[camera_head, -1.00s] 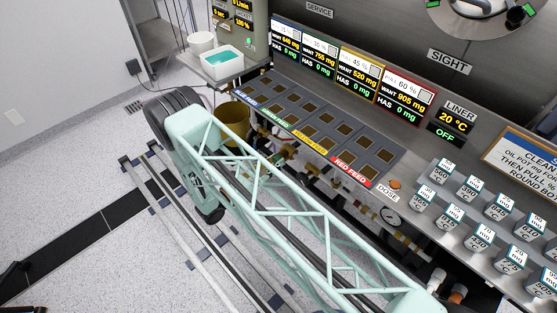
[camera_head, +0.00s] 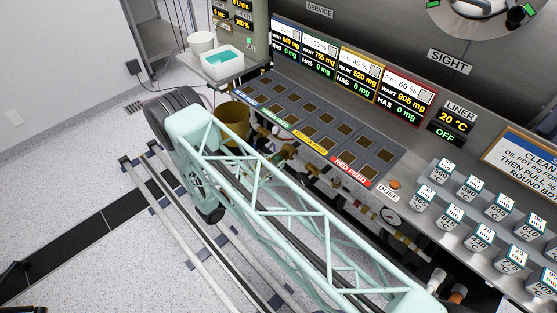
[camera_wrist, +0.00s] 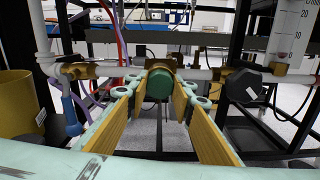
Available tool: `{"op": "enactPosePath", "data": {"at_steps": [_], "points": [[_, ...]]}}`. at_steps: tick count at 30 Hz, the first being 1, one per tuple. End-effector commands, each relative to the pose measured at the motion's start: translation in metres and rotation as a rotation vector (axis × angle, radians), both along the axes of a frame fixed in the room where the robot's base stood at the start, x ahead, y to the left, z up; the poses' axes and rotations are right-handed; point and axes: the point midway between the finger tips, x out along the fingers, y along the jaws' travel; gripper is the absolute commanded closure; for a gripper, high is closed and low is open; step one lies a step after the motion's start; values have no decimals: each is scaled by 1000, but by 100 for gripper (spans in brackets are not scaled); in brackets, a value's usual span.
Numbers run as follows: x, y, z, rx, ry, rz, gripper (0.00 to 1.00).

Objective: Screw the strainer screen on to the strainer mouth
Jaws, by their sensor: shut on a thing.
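My gripper (camera_wrist: 160,97) shows in the wrist view, with its two yellow-padded fingers reaching forward. It is shut on a dark green round piece (camera_wrist: 160,83), which I take to be the strainer screen's cap. The piece is held at the fingertips, in front of a brass fitting (camera_wrist: 163,65) on the horizontal pipe, which looks like the strainer mouth. The two line up closely, but I cannot tell whether they touch or how far they are engaged. Any screen mesh is hidden behind the cap. My gripper is out of the head view.
A black hexagonal part (camera_wrist: 250,87) sits right of the fingers. A blue-handled part (camera_wrist: 71,110) and a yellow bucket (camera_wrist: 20,105) are at left. Purple and red hoses run near the pipe. In the head view, a feed panel (camera_head: 300,125) and several labelled blocks line the bench.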

Motion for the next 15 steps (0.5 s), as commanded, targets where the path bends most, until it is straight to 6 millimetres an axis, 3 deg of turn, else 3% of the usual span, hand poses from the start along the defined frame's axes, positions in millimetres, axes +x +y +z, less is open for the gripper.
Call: {"op": "enactPosePath", "data": {"at_steps": [15], "points": [[0, 0, 1, 137, -148, -1, 97]]}}
